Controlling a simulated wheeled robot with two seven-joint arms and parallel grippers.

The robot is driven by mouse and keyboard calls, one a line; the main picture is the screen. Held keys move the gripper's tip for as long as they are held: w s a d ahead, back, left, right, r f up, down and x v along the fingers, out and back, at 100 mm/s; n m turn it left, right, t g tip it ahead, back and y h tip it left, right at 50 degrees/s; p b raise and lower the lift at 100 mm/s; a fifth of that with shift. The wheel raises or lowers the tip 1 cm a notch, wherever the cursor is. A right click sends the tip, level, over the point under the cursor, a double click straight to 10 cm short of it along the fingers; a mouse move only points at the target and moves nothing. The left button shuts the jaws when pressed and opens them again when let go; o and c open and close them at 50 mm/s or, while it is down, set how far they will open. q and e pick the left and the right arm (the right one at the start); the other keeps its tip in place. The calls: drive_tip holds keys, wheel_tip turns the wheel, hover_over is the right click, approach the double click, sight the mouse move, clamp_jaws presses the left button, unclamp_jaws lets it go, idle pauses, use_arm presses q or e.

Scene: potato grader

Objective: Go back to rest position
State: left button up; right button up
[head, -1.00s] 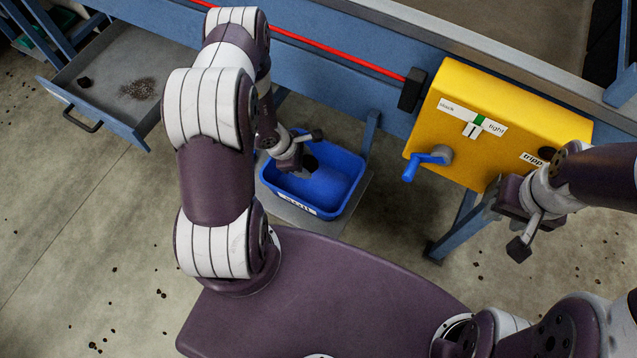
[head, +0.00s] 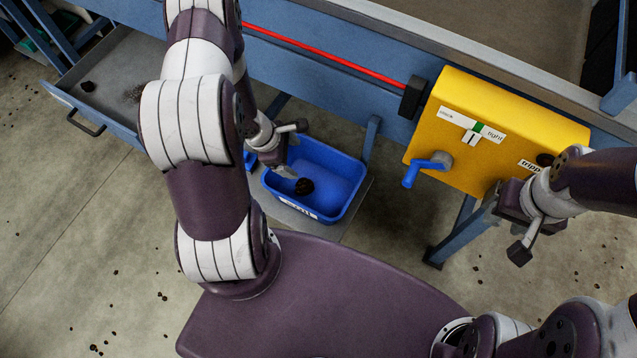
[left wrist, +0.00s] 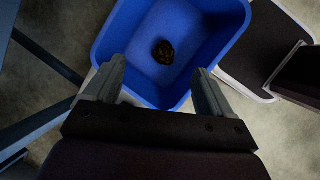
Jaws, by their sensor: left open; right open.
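My left gripper (head: 288,171) is open and empty above the left edge of the blue bin. Its two fingers (left wrist: 158,85) show spread apart in the left wrist view. My right gripper (head: 495,213) is open near the lower right of the yellow box, and nothing shows between its fingers.
The blue bin (head: 340,175) holds one dark lump (head: 304,186), also seen in the left wrist view (left wrist: 163,52). The yellow box (head: 480,95) with a blue crank (head: 425,168) stands near my right arm. An open drawer (head: 115,75) juts out at the left.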

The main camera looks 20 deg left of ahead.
use_arm(q)
drive_tip(key=v, duration=0.4)
idle(0.3)
drive_tip(key=s+d+r+m+y+p, duration=0.1)
drive_tip(key=d+r+m, duration=0.2)
drive_tip(key=r+m, duration=0.4)
drive_tip(key=s+d+r+m+g+y+p, duration=0.1)
drive_tip(key=s+d+r+m+p, duration=0.1)
drive_tip(key=r+m, duration=0.5)
drive_tip(key=s+d+r+m+y+p, duration=0.1)
drive_tip(key=d+r+m, duration=0.3)
drive_tip(key=r+m, duration=0.4)
drive_tip(key=shift+s+d+r+g+y+p, duration=0.3)
drive_tip(key=shift+s+d+r+g, duration=0.1)
drive_tip(key=shift+s+r, duration=0.2)
